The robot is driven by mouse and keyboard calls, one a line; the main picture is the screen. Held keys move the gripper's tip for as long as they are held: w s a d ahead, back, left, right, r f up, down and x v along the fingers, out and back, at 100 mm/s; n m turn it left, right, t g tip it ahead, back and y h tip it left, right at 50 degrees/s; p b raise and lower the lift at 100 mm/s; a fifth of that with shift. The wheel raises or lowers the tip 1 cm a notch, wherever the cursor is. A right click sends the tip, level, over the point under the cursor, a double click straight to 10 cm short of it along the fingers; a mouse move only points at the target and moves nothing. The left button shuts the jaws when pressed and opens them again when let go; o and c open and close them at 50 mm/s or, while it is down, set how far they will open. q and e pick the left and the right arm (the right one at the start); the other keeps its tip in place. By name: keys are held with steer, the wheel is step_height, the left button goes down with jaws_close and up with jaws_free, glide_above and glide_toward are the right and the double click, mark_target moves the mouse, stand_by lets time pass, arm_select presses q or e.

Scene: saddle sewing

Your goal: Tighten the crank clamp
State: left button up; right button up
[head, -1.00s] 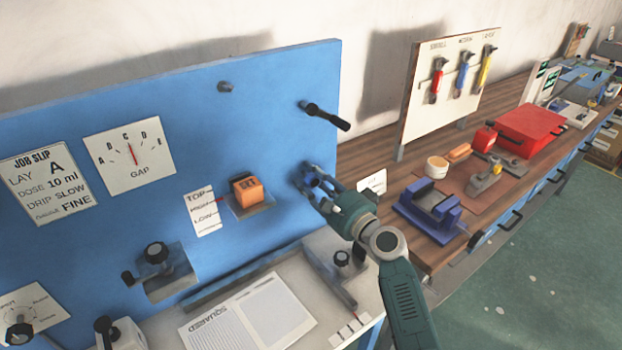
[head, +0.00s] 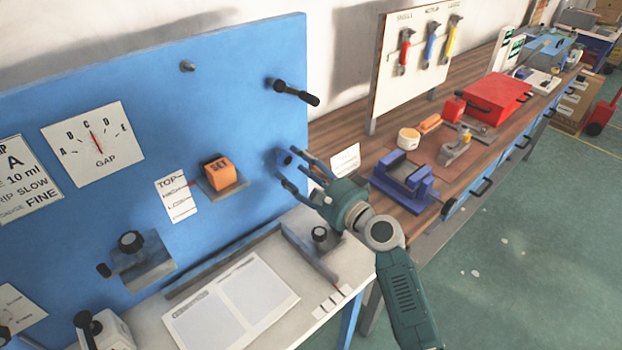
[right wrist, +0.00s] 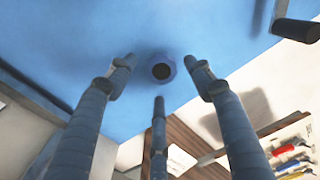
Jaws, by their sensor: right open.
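My right gripper (head: 296,172) is open, its three fingers spread toward the blue panel (head: 230,110). A short blue round knob (head: 285,156) with a dark centre sticks out from the panel at the fingertips. In the right wrist view the knob (right wrist: 162,70) sits between the spread fingers, with visible gaps around it. A grey block with a black knob and side crank handle (head: 130,243) is on the lower left of the panel; it looks like a crank clamp, but I cannot be sure. My left gripper is not in view.
A black-handled lever (head: 297,93) juts from the panel above my gripper. An orange SET block (head: 219,172) is to its left. A blue vise (head: 405,182) stands on the wooden bench to the right.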

steer(key=v, duration=0.6)
steer(key=shift+s+d, duration=0.25)
steer(key=shift+s, duration=0.05)
